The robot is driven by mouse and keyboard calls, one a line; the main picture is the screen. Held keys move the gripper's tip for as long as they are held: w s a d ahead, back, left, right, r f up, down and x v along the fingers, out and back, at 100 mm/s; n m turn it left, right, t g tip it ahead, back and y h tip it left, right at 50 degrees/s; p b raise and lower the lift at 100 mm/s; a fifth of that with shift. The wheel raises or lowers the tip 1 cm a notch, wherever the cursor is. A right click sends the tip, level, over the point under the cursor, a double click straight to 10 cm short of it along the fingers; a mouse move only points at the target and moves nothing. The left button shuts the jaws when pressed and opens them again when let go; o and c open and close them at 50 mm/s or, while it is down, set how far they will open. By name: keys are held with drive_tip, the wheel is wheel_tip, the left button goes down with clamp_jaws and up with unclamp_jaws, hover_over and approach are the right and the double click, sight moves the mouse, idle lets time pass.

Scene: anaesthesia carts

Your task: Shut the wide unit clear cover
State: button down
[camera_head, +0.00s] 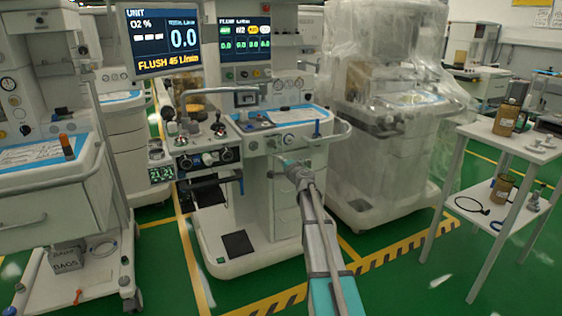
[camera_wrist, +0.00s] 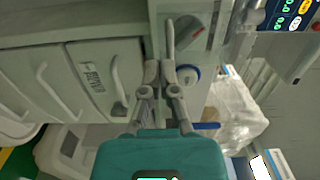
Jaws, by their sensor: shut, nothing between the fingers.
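The wide anaesthesia unit (camera_head: 258,195) stands in the middle of the head view, with two lit screens above a white worktop. I cannot make out a clear cover on it for certain. My gripper (camera_head: 288,163) is in front of the unit, just below the worktop's front edge. In the wrist view my gripper (camera_wrist: 159,68) has its two fingers together, with nothing seen between them. The wrist view is turned sideways. It shows the unit's drawer fronts (camera_wrist: 100,95) left of the fingers and a blue round knob (camera_wrist: 187,75) just right of them. Whether the fingers touch the unit is unclear.
A machine wrapped in clear plastic (camera_head: 385,110) stands right of the unit. A white side table (camera_head: 510,142) with brown jars is at the far right. Another cart (camera_head: 45,195) stands at the left. Green floor with yellow-black tape is open in front.

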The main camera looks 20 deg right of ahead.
drive_tip(key=s+f+b, duration=0.2)
drive_tip(key=s, duration=1)
drive_tip(key=shift+s+d, duration=0.3)
drive_tip(key=shift+d, duration=0.15)
drive_tip(key=shift+a+f, duration=0.1)
drive_tip(key=s+a+f+n+g+y, duration=0.2)
drive_tip(key=s+a+f+n+g, duration=0.15)
drive_tip(key=a, duration=0.45)
drive_tip(key=s+a+f+n+g+y, duration=0.2)
drive_tip(key=s+a+f+n+g, duration=0.15)
drive_tip(key=a, duration=0.35)
drive_tip(key=s+a+f+n+g+y, duration=0.1)
drive_tip(key=s+a+f+n+g, duration=0.1)
drive_tip(key=s+a+f+n, duration=0.45)
drive_tip(key=s+a+f+n+g+h, duration=0.25)
drive_tip(key=s+g, duration=0.25)
drive_tip(key=s, duration=0.4)
drive_tip(key=s+a+f+n+g+h, duration=0.1)
drive_tip(key=s+a+f+g+h, duration=0.2)
drive_tip(key=s, duration=0.5)
wheel_tip(320, 180, up, 37)
drive_tip(key=g+p, duration=0.1)
drive_tip(key=p, duration=3.5)
drive_tip(key=shift+h+p, duration=0.35)
